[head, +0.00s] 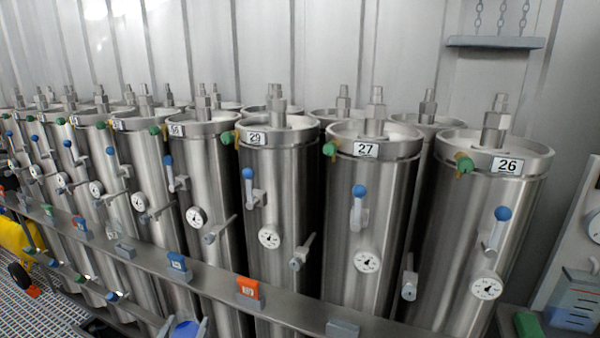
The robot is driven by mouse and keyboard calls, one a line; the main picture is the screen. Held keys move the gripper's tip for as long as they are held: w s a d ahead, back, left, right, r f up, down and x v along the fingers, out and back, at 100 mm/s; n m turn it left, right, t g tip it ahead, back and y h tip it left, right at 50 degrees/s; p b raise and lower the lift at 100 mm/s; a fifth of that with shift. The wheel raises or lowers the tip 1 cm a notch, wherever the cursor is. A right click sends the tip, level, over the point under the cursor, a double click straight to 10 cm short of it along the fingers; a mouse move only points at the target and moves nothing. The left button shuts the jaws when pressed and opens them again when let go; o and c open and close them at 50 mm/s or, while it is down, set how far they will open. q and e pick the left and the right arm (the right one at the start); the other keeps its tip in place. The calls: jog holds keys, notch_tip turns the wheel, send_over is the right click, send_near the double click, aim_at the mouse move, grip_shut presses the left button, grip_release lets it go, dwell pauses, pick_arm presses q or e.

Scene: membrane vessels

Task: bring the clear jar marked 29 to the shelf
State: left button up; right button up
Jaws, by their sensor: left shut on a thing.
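My left gripper (185,326) shows at the bottom edge, left of centre, cut off by the frame. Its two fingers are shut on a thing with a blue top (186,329). The body of that thing is out of frame, so I cannot tell whether it is a clear jar or read a mark on it. A steel vessel labelled 29 (285,185) stands upright behind the rail. A grey shelf (495,43) hangs on chains at the upper right and looks empty. My right gripper is not in view.
Steel vessels labelled 27 (385,200) and 26 (470,230) stand to the right, with several more to the left. Blue-knobbed handles and gauges stick out. A metal rail (215,278) with blue and orange tags runs in front. A wall panel (575,265) stands at right.

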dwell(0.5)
pick_arm(q)
jog(key=s+d+r+m+g+h, duration=0.1)
jog(key=d+r+m+g+h, duration=0.1)
jog(key=d+m+h, duration=0.2)
jog(key=s+d+r+m+g+h, duration=0.1)
jog(key=d+r+m+g+h, duration=0.1)
jog(key=d+m+h, duration=0.2)
jog(key=shift+s+d+r+h, duration=0.35)
jog(key=shift+d+h, duration=1.45)
jog(key=shift+d, duration=1.75)
